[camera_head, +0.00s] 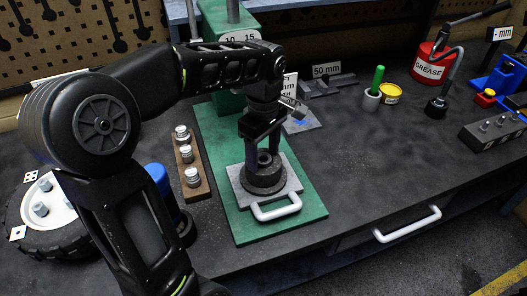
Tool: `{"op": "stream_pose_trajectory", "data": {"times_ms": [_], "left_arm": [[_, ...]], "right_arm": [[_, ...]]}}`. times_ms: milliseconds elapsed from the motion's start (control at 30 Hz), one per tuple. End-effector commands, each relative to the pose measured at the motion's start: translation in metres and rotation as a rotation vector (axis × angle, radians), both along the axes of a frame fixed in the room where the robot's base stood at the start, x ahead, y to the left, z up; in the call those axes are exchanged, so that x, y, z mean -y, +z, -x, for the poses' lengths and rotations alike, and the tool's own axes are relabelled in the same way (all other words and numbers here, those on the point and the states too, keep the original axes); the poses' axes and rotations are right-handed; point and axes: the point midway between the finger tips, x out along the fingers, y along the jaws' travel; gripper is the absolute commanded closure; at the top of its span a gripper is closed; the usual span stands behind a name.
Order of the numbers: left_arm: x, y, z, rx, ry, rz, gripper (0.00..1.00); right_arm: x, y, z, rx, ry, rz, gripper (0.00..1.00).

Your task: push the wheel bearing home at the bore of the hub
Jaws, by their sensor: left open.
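The hub (264,183) is a dark, round flanged part on a grey plate (291,187) with a white handle (276,210), on the green press base (310,215). A smaller dark ring shows at its top between my fingers; I cannot tell whether it is the wheel bearing or the hub's own collar, nor how deep anything sits in the bore. My left gripper (263,158) points down over the hub, open, with its fingers on either side of that ring. Whether the fingers touch it is unclear. My right gripper is out of view.
A wooden block (190,168) with several metal pieces stands left of the press base. A tyre (50,232) lies at far left. A red grease can (429,65), a yellow tin (390,94) and a green-handled tool (377,80) stand at back right. The bench's right front is clear.

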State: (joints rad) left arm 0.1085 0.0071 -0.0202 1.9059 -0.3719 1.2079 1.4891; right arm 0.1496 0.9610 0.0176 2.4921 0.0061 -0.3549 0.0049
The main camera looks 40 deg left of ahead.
Motion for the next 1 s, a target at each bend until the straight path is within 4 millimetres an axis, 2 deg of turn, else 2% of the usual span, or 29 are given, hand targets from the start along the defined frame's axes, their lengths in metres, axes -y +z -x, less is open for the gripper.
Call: {"op": "stream_pose_trajectory", "data": {"times_ms": [333, 400, 500, 1000], "left_arm": [[0.0, 0.052, -0.001, 0.006, -0.001, 0.0, 0.4], [0.0, 0.067, -0.001, 0.004, 0.0, 0.0, 0.4], [0.0, 0.075, 0.0, 0.002, 0.0, 0.0, 0.4], [0.0, 0.077, 0.0, 0.002, 0.0, 0.0, 0.4]], "right_arm": [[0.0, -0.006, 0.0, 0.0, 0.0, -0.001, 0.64], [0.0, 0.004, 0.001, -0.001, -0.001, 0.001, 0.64], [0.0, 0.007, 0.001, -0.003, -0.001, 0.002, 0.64], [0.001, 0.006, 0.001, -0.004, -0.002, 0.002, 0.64]]}}
